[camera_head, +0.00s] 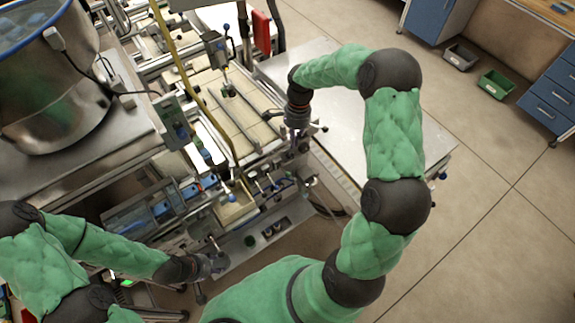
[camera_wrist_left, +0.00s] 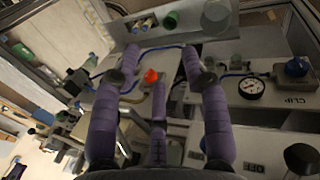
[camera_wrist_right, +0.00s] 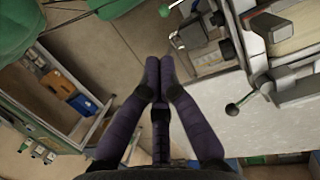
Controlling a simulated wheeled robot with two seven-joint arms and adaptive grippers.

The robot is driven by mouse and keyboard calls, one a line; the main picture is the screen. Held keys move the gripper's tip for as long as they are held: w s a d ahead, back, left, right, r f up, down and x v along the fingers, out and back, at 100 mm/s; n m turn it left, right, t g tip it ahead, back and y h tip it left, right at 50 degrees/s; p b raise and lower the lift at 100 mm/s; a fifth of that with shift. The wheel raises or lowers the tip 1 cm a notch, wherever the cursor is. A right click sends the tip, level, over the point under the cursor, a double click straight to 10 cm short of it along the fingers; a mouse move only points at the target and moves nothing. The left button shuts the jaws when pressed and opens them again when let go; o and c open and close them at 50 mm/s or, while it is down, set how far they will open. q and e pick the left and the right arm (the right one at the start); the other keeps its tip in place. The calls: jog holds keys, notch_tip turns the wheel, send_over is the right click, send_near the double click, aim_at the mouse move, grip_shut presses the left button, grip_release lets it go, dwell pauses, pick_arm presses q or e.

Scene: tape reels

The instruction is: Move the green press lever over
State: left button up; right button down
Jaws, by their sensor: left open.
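In the right wrist view, a lever with a dark green ball knob (camera_wrist_right: 232,109) sticks out from metal machine parts on the right. A brighter green ball (camera_wrist_right: 164,11) shows at the top. I cannot tell which is the press lever. My right gripper (camera_wrist_right: 160,66) has its purple fingertips together with nothing seen between them, apart from both balls. In the head view the right gripper (camera_head: 300,145) hangs at the right end of the press machine. My left gripper (camera_wrist_left: 157,62) is open and empty, facing a panel with a red ball knob (camera_wrist_left: 151,76).
A gauge (camera_wrist_left: 251,87) and a blue knob (camera_wrist_left: 297,66) are on the panel right of the left fingers. In the head view, a metal table (camera_head: 345,115) stands beside the machine and a large steel bowl (camera_head: 50,85) is at left. Open floor lies at right.

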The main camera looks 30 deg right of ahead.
send_near(289, 174)
jog(key=p+x, duration=0.1)
jog(key=x, duration=0.6)
jog(key=shift+s, duration=0.1)
dwell(0.5)
